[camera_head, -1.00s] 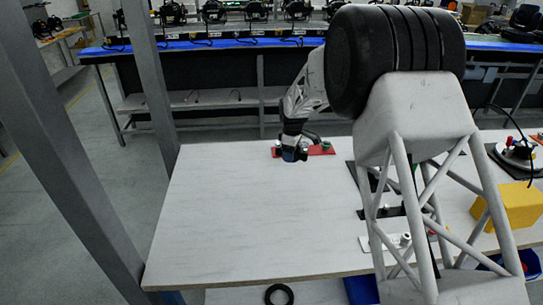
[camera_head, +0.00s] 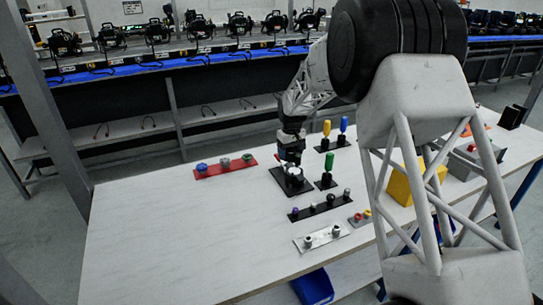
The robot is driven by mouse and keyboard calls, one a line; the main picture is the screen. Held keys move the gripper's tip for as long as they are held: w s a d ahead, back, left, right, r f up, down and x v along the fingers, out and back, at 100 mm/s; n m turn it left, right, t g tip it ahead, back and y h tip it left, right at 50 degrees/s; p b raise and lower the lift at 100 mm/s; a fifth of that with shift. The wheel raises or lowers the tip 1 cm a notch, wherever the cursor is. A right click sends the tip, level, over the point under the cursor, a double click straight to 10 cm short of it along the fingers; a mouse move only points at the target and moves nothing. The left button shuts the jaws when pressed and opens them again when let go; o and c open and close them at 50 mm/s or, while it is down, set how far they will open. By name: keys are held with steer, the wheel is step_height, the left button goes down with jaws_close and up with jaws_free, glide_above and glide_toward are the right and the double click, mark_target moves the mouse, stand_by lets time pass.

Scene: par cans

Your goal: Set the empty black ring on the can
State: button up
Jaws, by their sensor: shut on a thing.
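A pale round thing (camera_head: 294,172) shows just below the jaws, on or above the base. I cannot tell whether it is the can or whether the held thing touches it. I cannot identify the black ring for certain.
A red strip (camera_head: 212,172) with blue, green and grey pieces lies left. Yellow, blue and green upright tools (camera_head: 327,128) stand right of my gripper. A dark strip (camera_head: 320,209) and white plate (camera_head: 322,239) lie nearer. A yellow box (camera_head: 405,182) stands right. The table's left front is clear.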

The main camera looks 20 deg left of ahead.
mark_target(295, 171)
steer(key=shift+w+d+r+m, duration=0.1)
steer(key=shift+w+d+m, duration=0.1)
steer(key=shift+d, duration=0.3)
steer(key=shift+w+d+r+m, duration=0.1)
steer(key=shift+w+d+m, duration=0.1)
steer(key=shift+d, duration=0.25)
steer(key=shift+f, duration=0.25)
steer(key=shift+f, duration=3.1)
steer(key=shift+f, duration=0.2)
steer(key=o, duration=0.5)
steer(key=shift+o, duration=0.7)
steer(key=shift+o, duration=1.3)
steer(key=shift+r, duration=0.1)
